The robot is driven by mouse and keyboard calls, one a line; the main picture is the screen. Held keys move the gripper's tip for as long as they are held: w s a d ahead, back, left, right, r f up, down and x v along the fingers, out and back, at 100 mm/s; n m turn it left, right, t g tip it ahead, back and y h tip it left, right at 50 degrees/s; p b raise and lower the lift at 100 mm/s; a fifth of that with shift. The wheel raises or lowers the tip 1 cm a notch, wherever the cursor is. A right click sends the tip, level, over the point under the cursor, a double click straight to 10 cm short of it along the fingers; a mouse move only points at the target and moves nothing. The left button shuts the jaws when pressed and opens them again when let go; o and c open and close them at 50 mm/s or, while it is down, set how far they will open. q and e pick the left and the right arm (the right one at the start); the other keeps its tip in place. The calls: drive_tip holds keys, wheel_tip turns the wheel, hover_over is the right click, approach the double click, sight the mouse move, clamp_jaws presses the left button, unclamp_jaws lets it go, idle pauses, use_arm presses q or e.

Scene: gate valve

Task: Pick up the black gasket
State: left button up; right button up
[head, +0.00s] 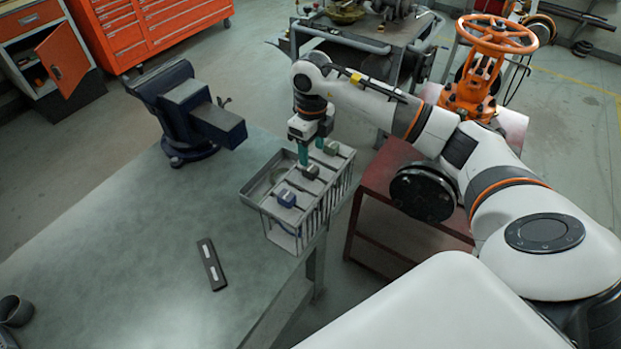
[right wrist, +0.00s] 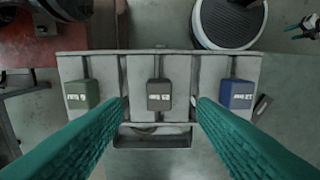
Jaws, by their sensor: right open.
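A grey metal rack (head: 262,206) stands at the table's right edge and holds three small labelled blocks on its top. The middle block is dark grey (head: 311,172) and also shows in the right wrist view (right wrist: 159,95). It seems to be the top of the black gasket; anything below it is hidden. A green block (right wrist: 82,94) and a blue block (right wrist: 237,94) sit on either side. My right gripper (head: 311,154) is open above the rack. In the right wrist view its teal fingers (right wrist: 160,106) are on either side of the dark block, apart from it.
A blue vise (head: 190,110) stands on the grey table (head: 130,240) left of the rack. A flat black bar (head: 207,254) lies in front. A red stand (head: 375,185) and an orange valve wheel (head: 497,35) are to the right. The table's middle is mostly clear.

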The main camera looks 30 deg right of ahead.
sight(311, 167)
drive_tip(key=shift+f, duration=0.7)
drive_tip(key=shift+f+p, duration=0.3)
drive_tip(key=shift+p, duration=0.2)
wheel_tip(311, 167, down, 4)
drive_tip(key=shift+w+r+p, duration=0.15)
drive_tip(key=shift+p, duration=0.9)
drive_tip(key=shift+f, duration=0.5)
clamp_jaws()
